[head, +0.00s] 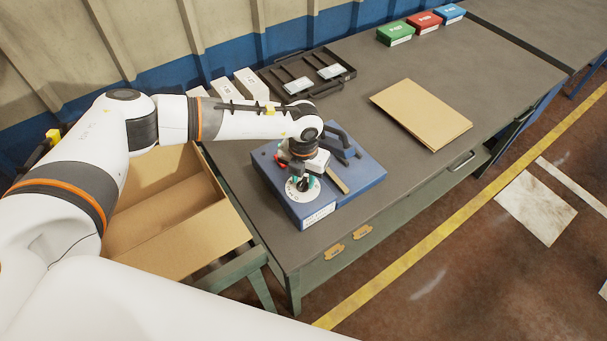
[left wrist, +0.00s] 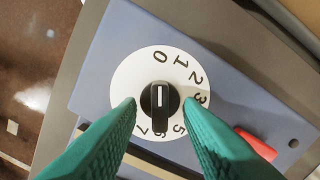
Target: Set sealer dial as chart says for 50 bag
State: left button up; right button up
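In the left wrist view the dial plate (left wrist: 135,75) carries digits; some are hidden by the fingers. The black knob (left wrist: 160,103) has a white mark pointing up toward the 0. My left gripper (left wrist: 160,104) is open, pointing down, with one green finger each side of the knob and gaps visible. No chart is readable. My right gripper is out of view.
A tan folder (head: 420,113) lies right of the sealer. A black tray (head: 330,88), white boxes (head: 250,84) and green (head: 396,34), red (head: 424,21) and blue (head: 449,13) boxes stand behind. An open cardboard box (head: 225,236) is left of the table (head: 365,62).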

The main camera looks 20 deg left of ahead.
pick_arm(q)
jog(key=shift+c, duration=0.2)
grip_shut()
jog(key=shift+w+f+m+b, duration=0.1)
jog(key=shift+f+m+b, duration=0.05)
jog(key=shift+m+b, duration=0.7)
jog(key=m+b, duration=1.2)
jog(key=b, duration=0.2)
jog(key=shift+d, duration=0.2)
jog(key=shift+s+r+m+b, duration=0.1)
jog(key=shift+r+m+b, duration=0.05)
jog(key=shift+m+b, duration=0.85)
jog(key=shift+s+r+m+b, duration=0.1)
jog(key=shift+m+b, duration=0.7)
jog(key=shift+m, duration=0.25)
jog(key=shift+r, duration=0.1)
jog(key=shift+o, duration=0.2)
grip_release()
jog(key=shift+s, duration=0.1)
